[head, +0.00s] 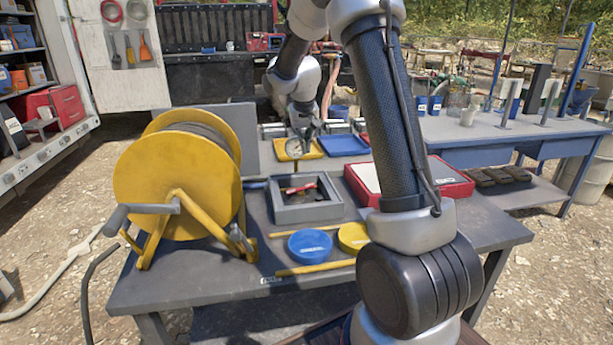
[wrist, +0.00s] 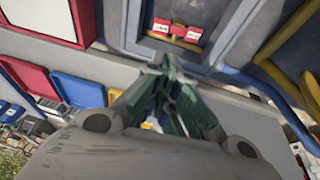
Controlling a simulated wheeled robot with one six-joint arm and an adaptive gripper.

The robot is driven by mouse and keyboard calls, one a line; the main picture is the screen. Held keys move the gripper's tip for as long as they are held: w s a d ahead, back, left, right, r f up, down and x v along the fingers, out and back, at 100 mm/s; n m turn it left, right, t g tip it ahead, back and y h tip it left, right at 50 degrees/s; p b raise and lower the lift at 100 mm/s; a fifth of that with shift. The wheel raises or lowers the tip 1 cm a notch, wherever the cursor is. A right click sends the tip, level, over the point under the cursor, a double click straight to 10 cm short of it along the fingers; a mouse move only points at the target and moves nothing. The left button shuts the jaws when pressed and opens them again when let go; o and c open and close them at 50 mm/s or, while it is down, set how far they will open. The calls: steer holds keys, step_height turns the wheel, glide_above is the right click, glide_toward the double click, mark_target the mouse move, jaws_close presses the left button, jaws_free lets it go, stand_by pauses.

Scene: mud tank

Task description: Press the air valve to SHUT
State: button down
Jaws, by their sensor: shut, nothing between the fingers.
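The air valve appears to be the red part with two white labels (wrist: 176,31) inside a grey open box (wrist: 214,58) in the wrist view. In the head view the red part (head: 301,188) lies in the grey box (head: 308,213) at the middle of the table. The labels are too small to read, so I cannot tell its position. My gripper (head: 303,138) is above and behind the box in the head view. In the wrist view its green fingers (wrist: 162,68) are together and empty, apart from the valve.
A yellow hose reel (head: 175,175) stands left of the box. A red case (head: 445,183) is to its right, partly behind my arm. Blue (head: 310,243) and yellow (head: 353,237) discs lie in front. Yellow (head: 297,150) and blue (head: 343,145) trays are behind.

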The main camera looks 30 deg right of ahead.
mark_target(311, 183)
steer(key=x, duration=0.8)
steer(key=s+x, duration=0.1)
steer(key=x, duration=0.4)
steer(key=shift+d, duration=0.2)
steer(key=shift+d+f, duration=0.15)
steer(key=shift+f, duration=0.35)
steer(key=shift+s+d+f, duration=0.1)
steer(key=shift+d+f, duration=0.15)
steer(key=shift+d, duration=0.1)
steer(key=shift+s+d+f, duration=0.1)
steer(key=shift+d+f, duration=0.3)
steer(key=shift+f, duration=0.1)
steer(key=shift+r, duration=0.15)
steer(key=shift+r, duration=0.7)
